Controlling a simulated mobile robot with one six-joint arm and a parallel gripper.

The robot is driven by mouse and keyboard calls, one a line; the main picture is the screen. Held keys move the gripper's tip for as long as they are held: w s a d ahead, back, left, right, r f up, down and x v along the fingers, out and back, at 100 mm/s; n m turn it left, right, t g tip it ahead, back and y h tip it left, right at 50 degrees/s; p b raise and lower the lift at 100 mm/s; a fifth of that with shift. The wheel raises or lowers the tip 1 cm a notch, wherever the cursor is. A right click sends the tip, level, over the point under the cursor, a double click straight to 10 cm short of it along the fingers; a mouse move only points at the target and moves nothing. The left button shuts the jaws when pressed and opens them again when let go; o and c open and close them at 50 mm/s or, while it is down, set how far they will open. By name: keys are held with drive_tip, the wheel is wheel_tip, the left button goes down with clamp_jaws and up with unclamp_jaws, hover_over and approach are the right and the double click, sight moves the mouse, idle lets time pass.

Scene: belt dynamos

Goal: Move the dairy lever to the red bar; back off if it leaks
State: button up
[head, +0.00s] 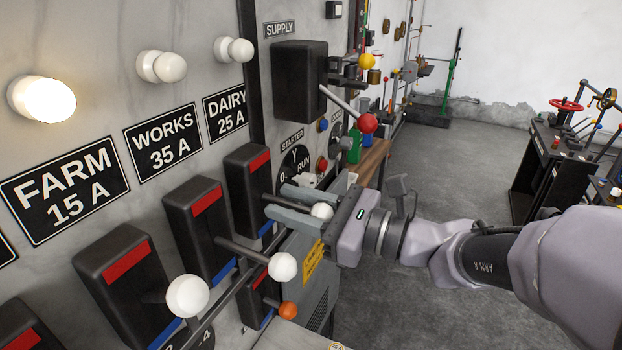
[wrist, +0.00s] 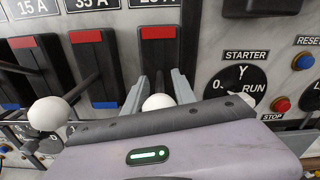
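The dairy switch (head: 246,185) is a dark block under the DAIRY 25 A label (head: 229,112), with a red bar (head: 259,161) at its top and a blue bar (head: 266,228) at its foot. Its lever sticks out between the bars and ends in a white knob (head: 322,211). My gripper (head: 283,203) reaches in from the right, one finger on each side of the lever. In the wrist view the knob (wrist: 158,102) sits between the fingers, close to the palm. Whether both fingers press on it is unclear. The dairy lamp (head: 234,50) is unlit.
The works knob (head: 282,266) and farm knob (head: 187,296) stick out close by at lower left. An orange knob (head: 287,310) is below. The supply lever's red knob (head: 368,122) juts out above my gripper. The farm lamp (head: 42,99) glows; the works lamp (head: 162,66) is unlit.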

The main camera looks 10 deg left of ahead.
clamp_jaws()
idle(1.1)
